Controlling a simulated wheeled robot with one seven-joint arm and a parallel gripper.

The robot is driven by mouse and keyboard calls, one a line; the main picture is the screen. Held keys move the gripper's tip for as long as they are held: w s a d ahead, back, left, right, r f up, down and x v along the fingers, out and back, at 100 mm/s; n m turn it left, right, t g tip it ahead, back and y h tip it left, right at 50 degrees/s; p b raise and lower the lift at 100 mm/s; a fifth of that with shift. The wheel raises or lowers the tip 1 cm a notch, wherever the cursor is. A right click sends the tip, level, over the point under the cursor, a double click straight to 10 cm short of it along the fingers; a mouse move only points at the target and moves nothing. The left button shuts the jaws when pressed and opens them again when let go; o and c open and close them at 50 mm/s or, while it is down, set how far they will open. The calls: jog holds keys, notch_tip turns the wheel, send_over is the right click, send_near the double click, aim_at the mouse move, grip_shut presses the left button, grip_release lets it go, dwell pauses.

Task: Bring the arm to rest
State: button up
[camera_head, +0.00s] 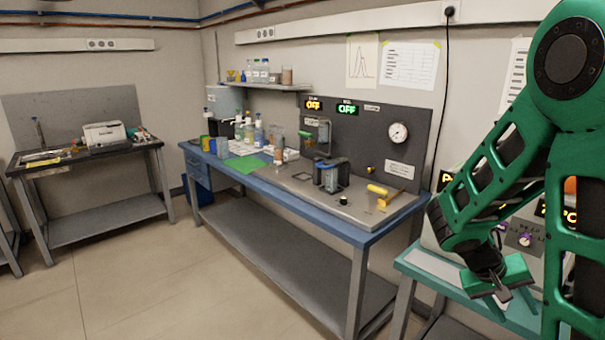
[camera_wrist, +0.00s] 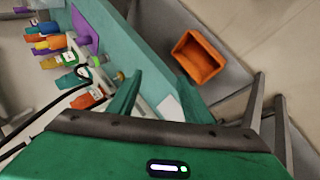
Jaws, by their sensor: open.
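My gripper (camera_head: 503,292) hangs from my green arm at the right of the head view, over the front part of a teal bench (camera_head: 425,268). It is open, and I see nothing between its fingers.
A blue bench (camera_head: 357,236) with a grey apparatus panel (camera_head: 365,150) stands left of my arm. A dark side table (camera_head: 95,155) stands farther left. An orange bin (camera_wrist: 199,57) shows on a lower grey surface in the wrist view. The floor (camera_head: 150,270) at front left is clear.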

jog(key=s+a+r+y, duration=0.2)
jog(key=s+a, duration=0.1)
jog(key=s, duration=0.2)
jog(key=s+a+r+m+y, duration=0.1)
jog(key=s+a+r+y, duration=0.2)
jog(key=s, duration=0.3)
jog(key=s+a+r+t+y, duration=0.1)
jog(key=s+a+r+y, duration=0.1)
jog(key=s+a, duration=0.3)
jog(key=shift+s+r+m+y, duration=0.4)
jog(key=shift+y, duration=0.1)
jog(key=shift+w+f, duration=0.25)
jog(key=shift+w, duration=0.35)
dwell(0.6)
